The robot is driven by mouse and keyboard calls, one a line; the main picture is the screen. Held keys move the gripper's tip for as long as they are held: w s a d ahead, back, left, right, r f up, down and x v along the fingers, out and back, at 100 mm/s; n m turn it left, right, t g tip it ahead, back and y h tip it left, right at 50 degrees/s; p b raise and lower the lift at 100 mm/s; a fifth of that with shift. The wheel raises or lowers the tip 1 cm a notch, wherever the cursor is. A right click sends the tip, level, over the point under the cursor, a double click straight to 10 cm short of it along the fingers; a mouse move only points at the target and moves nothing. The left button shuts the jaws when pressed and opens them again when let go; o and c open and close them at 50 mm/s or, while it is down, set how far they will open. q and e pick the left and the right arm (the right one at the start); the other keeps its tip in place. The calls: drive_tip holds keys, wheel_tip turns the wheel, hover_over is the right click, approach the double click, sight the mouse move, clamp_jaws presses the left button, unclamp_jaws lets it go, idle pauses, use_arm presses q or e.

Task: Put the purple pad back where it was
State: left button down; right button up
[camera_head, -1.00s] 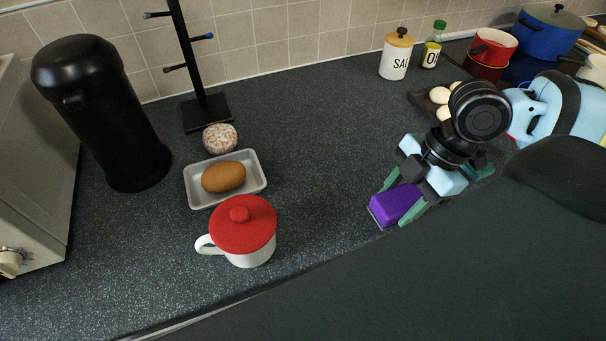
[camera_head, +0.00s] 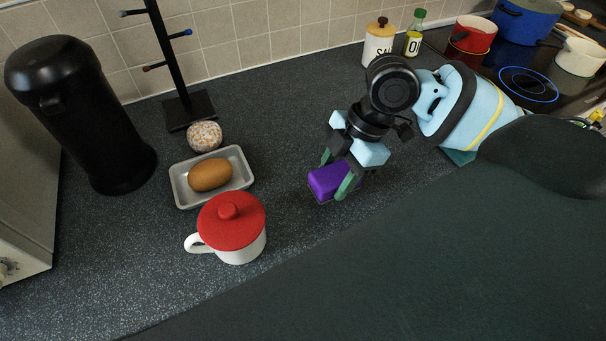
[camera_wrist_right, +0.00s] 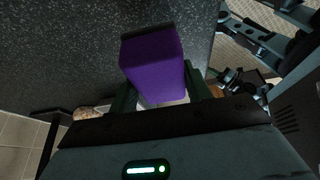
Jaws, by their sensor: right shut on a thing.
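The purple pad (camera_head: 327,181) is a small block with a dark grey underside, held in my right gripper (camera_head: 341,178) over the dark speckled counter, to the right of the red-lidded mug. My right gripper is shut on it, with a green finger on each side. In the right wrist view the pad (camera_wrist_right: 152,62) fills the space between the fingers (camera_wrist_right: 156,92). I cannot tell whether its underside touches the counter. My left gripper is not in view.
A white mug with a red lid (camera_head: 232,223), a tray (camera_head: 243,168) with a brown oval item (camera_head: 210,175), a speckled ball (camera_head: 205,136), a black mug tree (camera_head: 190,112) and a black flask (camera_head: 80,115) stand left. Counter between mug and gripper is clear. Pots (camera_head: 470,38) stand back right.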

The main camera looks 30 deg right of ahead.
hover_over(296, 191)
drive_tip(key=d, duration=0.2)
drive_tip(key=shift+s+a+f, duration=0.1)
drive_tip(key=shift+a+f, duration=0.05)
drive_tip(key=shift+f, duration=1.85)
drive_tip(key=shift+a+f, duration=0.1)
drive_tip(key=shift+f, duration=0.05)
drive_tip(key=o, duration=0.9)
drive_tip(key=v, duration=1.2)
drive_tip(key=shift+p, duration=0.4)
